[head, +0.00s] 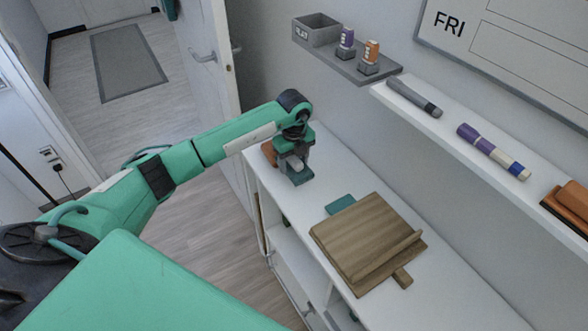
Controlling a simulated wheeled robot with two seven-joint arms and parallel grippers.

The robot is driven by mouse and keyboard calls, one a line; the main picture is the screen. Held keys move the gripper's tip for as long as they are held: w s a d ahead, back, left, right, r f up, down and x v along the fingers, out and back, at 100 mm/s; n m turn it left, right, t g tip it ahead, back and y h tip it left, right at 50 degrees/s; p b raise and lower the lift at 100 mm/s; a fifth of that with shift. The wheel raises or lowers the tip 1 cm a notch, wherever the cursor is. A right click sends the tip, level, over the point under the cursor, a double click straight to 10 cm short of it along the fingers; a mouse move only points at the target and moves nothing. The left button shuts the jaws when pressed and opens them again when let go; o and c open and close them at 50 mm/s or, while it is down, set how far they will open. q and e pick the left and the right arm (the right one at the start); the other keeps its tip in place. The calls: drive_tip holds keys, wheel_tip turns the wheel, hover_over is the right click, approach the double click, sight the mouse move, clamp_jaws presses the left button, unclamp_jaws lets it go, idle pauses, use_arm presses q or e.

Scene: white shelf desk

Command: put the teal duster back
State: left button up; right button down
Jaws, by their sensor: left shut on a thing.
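My left gripper (294,163) is over the far left end of the white desk top, pointing down. It is shut on the teal duster (298,178), a small dark teal block that shows just below the fingers. The gripper hides part of the duster, and I cannot tell whether it touches the desk top. My right gripper is not in view.
A brown patch (269,153) shows behind the gripper. A wooden stand (360,238) is mid-desk, a flat teal piece (341,203) beside it. The wall ledge (450,122) holds markers (492,150) and an orange duster (571,200). A grey shelf (345,64) holds a bin and two capped holders.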

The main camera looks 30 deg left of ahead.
sight(294, 171)
use_arm(q)
drive_tip(key=shift+f, duration=0.25)
wheel_tip(294, 171, down, 3)
drive_tip(key=shift+f+p, duration=0.15)
drive_tip(key=shift+p, duration=0.2)
drive_tip(key=shift+f, duration=0.35)
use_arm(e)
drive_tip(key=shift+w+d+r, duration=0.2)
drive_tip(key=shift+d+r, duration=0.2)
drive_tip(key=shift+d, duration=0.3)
use_arm(q)
drive_tip(key=shift+f, duration=0.15)
drive_tip(key=o, duration=0.9)
drive_tip(key=shift+o, duration=0.2)
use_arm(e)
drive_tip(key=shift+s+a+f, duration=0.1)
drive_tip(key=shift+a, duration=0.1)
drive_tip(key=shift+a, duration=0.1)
